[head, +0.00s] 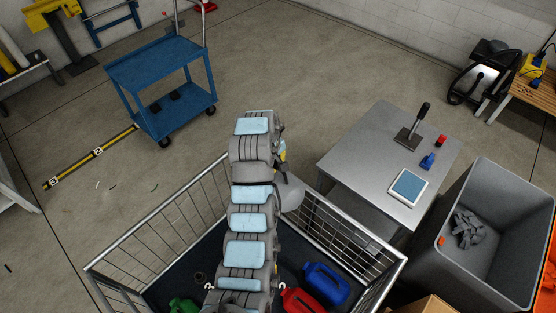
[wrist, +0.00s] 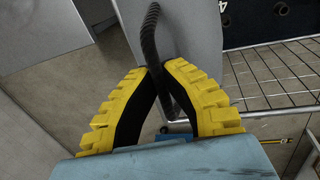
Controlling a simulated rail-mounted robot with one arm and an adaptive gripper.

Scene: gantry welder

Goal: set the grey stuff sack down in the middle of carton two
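The grey stuff sack (head: 290,193) appears as a smooth, rounded grey shape beside my arm, above the wire cage, in the head view. In the wrist view it looks like the plain grey surface (wrist: 190,42) beyond the fingers, with a dark braided cord (wrist: 152,30). My gripper (wrist: 157,72) has yellow, black-padded fingers drawn together at the tips, with the cord between them. In the head view only a yellow bit of my gripper (head: 282,153) shows past my arm. I cannot make out which carton is carton two.
The wire cage (head: 330,222) holds a blue jug (head: 325,283), a red jug (head: 302,301) and a green item (head: 184,305); white numbers mark its dark floor. A metal table (head: 350,155) and grey bin (head: 483,270) stand right. A cardboard carton (head: 428,305) is partly visible. A blue cart (head: 160,70) stands upper left.

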